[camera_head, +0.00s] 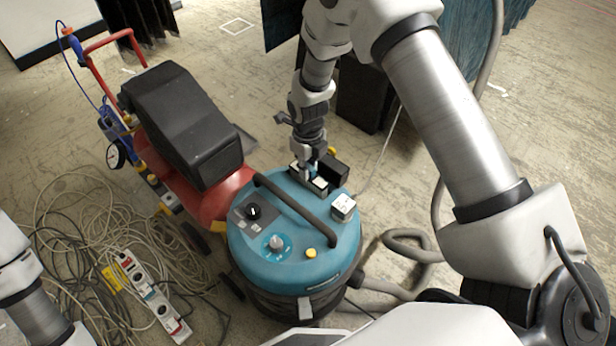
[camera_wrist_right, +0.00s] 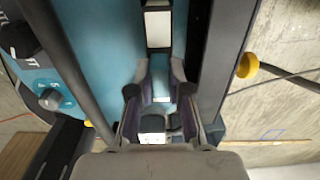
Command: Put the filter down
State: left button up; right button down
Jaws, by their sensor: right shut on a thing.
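My right gripper (camera_head: 312,172) points down over the back of a teal vacuum cleaner (camera_head: 285,266). It is shut on what seems to be the filter, a small dark piece with a white patch (camera_head: 319,184). In the right wrist view the fingers (camera_wrist_right: 159,80) stand close together, with white patches beyond and between them. They hide much of the held piece. I cannot tell whether it touches the vacuum's lid. A black block (camera_head: 334,168) stands right beside the gripper. My left gripper is out of view.
A red compressor (camera_head: 210,200) stands at left. Tangled cables (camera_head: 75,235) and a power strip (camera_head: 155,298) lie on the floor. A hose (camera_head: 405,246) lies at right.

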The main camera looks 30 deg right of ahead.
jog(key=shift+f, duration=1.7)
jog(key=shift+f+b, duration=0.1)
jog(key=shift+b, duration=0.2)
jog(key=c, duration=1.4)
grip_release()
notch_tip(320, 180, up, 12)
jog(key=p, duration=0.2)
jog(key=shift+p, duration=0.3)
